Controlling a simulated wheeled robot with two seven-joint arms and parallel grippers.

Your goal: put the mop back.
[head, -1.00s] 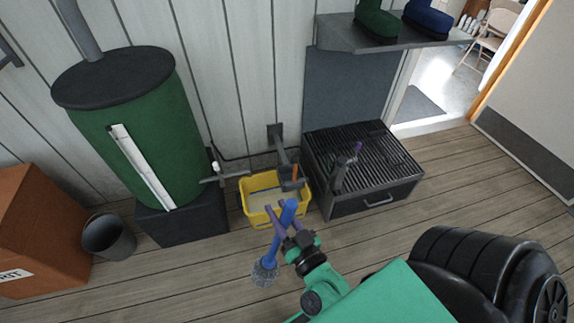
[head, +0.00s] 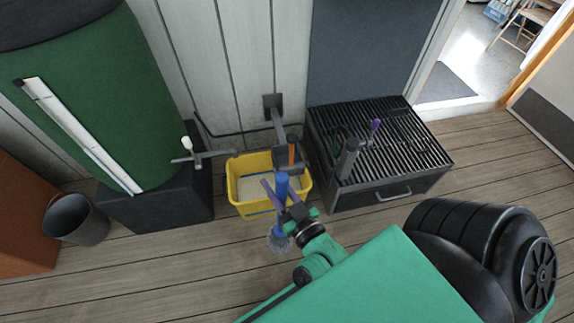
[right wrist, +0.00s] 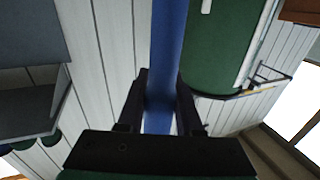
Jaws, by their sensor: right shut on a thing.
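The mop has a blue handle (head: 282,186) and a grey stringy head (head: 279,241). My right gripper (head: 281,196) is shut on the handle, which also runs between its fingers in the right wrist view (right wrist: 167,60). The mop is roughly upright, its head below the gripper and just in front of the yellow bucket (head: 245,209) in the picture. I cannot tell whether the head touches the floor. A grey wall bracket (head: 281,125) reaches out over the bucket, with an orange piece near its end. My left gripper is not in view.
A slatted dark rack (head: 385,140) with upright tools stands right of the bucket. A green barrel (head: 105,100) with a grey tap (head: 200,157) is at left, on a dark block (head: 165,212). A grey bin (head: 75,220) stands farther left. The front floor is clear.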

